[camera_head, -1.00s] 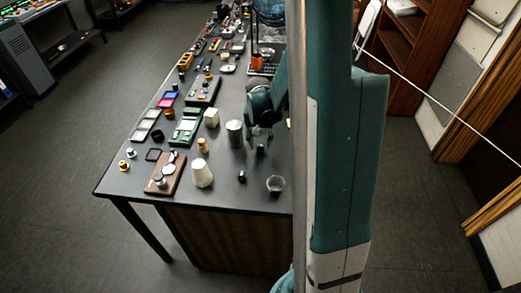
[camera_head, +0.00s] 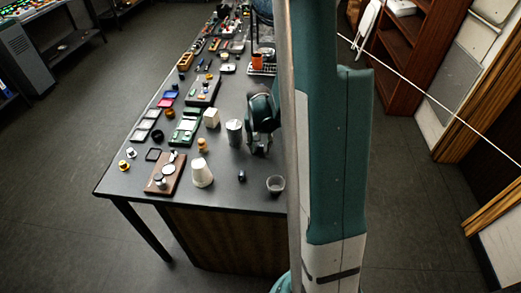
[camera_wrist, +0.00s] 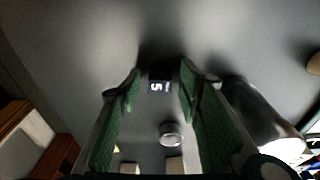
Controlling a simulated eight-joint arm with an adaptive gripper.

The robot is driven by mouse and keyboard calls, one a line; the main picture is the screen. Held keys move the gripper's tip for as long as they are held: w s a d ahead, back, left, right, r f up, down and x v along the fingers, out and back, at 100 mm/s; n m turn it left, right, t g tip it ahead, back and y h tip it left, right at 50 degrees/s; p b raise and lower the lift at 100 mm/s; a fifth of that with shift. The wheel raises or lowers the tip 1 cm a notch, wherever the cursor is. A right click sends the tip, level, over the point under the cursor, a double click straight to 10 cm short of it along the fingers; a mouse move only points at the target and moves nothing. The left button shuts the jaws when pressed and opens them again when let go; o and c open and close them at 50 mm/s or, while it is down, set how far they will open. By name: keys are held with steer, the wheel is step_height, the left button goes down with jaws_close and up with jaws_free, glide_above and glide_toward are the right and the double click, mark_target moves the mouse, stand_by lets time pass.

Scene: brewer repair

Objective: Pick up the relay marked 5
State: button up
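The relay marked 5 (camera_wrist: 160,86) is a small dark block with a white 5 on its top, standing on the dark table. In the wrist view it lies between and just beyond the fingertips of my gripper (camera_wrist: 160,82). My gripper is open, with a gap on both sides of the relay. In the head view my gripper (camera_head: 260,148) is low over the table and hides the spot where a small dark block stood. Another small dark block (camera_head: 242,175) stands nearer the table's front edge; its marking is too small to read.
A metal cup (camera_head: 234,132) stands close left of my gripper; it also shows in the wrist view (camera_wrist: 255,112). Trays and many small parts fill the table's left side (camera_head: 125,180).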

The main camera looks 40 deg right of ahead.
mark_target(261, 145)
steer(key=c, duration=0.9)
steer(key=shift+r, duration=0.1)
steer(key=shift+r, duration=4.95)
